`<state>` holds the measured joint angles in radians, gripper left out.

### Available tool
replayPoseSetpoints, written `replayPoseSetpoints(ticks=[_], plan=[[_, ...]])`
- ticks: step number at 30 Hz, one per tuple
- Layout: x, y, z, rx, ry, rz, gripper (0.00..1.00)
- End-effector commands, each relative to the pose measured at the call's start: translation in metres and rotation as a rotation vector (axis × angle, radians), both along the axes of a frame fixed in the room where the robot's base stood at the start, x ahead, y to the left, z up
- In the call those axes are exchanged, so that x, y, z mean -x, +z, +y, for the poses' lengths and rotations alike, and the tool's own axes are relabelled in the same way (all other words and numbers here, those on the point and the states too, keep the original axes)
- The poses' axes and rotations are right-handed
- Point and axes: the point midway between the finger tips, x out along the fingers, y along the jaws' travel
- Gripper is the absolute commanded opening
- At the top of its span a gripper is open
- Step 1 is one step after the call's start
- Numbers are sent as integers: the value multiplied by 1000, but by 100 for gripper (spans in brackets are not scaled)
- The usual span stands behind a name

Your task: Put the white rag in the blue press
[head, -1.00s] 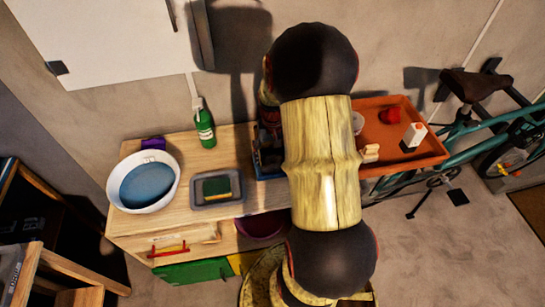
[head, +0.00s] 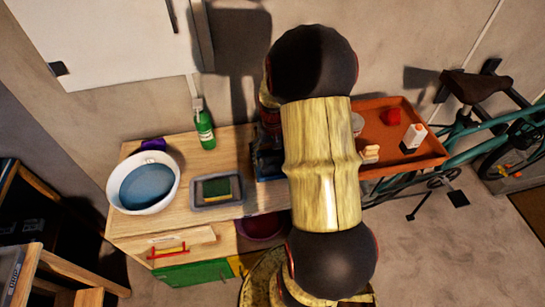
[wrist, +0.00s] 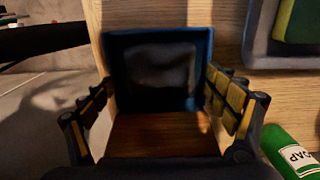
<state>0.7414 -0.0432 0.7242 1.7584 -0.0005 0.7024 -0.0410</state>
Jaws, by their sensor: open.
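The blue press (wrist: 203,45) shows in the wrist view as a blue-rimmed, box-like body with a dark inside, straight ahead of my gripper (wrist: 160,98). My gripper is open, one finger on each side of the picture, with no object clearly held between them. A brown wooden surface shows between the fingers, below the blue rim. In the head view only a small blue part of the press (head: 266,174) shows, and my arm hides the rest and the gripper. I cannot make out the white rag in either view.
A white basin (head: 112,190), a grey tray with a sponge (head: 217,188) and a green bottle (head: 205,130) stand on the wooden cabinet (head: 190,218). The bottle also shows in the wrist view (wrist: 290,150). An orange tray (head: 433,157) holds small items at right, near a bicycle.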

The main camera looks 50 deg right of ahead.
Motion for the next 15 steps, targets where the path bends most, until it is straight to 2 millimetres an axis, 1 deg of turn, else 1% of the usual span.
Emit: replayPoseSetpoints(ticks=[2, 5, 8, 15], plan=[[0, 2, 0, 1, 0, -1, 87], [-1, 11, -1, 2, 0, -2, 87], [-1, 28, -1, 2, 0, -2, 87], [-1, 79, -1, 2, 0, -2, 87]])
